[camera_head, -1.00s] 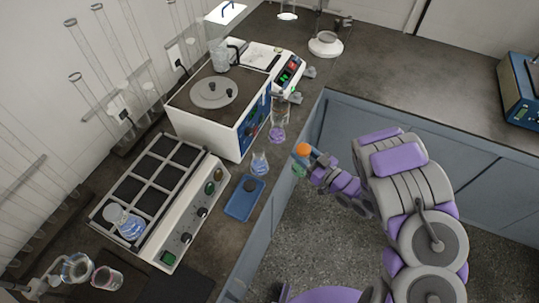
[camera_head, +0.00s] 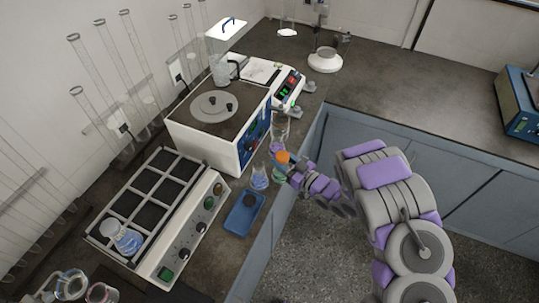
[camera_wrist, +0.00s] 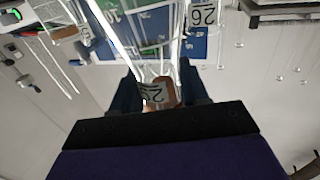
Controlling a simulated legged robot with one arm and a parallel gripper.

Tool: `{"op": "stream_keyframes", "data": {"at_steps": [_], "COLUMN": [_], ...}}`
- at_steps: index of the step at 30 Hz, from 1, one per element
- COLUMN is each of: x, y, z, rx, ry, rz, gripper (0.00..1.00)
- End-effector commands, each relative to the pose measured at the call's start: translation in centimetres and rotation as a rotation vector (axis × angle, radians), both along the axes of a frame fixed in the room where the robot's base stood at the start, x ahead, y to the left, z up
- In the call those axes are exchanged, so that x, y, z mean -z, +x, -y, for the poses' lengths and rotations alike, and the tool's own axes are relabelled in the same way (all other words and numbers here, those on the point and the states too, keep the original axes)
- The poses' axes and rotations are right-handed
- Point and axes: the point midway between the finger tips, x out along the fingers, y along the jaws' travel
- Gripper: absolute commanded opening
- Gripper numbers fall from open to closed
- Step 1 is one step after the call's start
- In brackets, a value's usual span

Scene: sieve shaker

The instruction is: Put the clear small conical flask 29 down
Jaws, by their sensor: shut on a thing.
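My gripper (camera_head: 291,168) is shut on a small flask with an orange top (camera_head: 282,157) and a greenish lower part. It holds the flask at the front edge of the bench.
A white-sided machine (camera_head: 206,137) and a rack-topped shaker (camera_head: 187,243) fill the bench to the left. A label 26 (camera_wrist: 204,15) shows in the wrist view.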

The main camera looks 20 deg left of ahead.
Motion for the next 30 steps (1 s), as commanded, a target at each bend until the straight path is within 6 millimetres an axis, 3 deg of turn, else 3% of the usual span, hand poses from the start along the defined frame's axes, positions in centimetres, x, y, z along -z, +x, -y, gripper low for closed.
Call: {"op": "stream_keyframes", "data": {"at_steps": [4, 9, 21, 30], "x": [0.2, 0.5, 0.8, 3.7], "y": [1.8, 3.1, 4.5, 4.5], "z": [-2.7, -4.4, -6.4, -6.4], "rx": [-0.001, 0.001, 0.001, 0.002], "ry": [0.004, -0.001, 0.001, 0.001], "rz": [0.004, -0.001, -0.002, -0.002], "gripper": [0.0, 0.0, 0.0, 0.0]}}
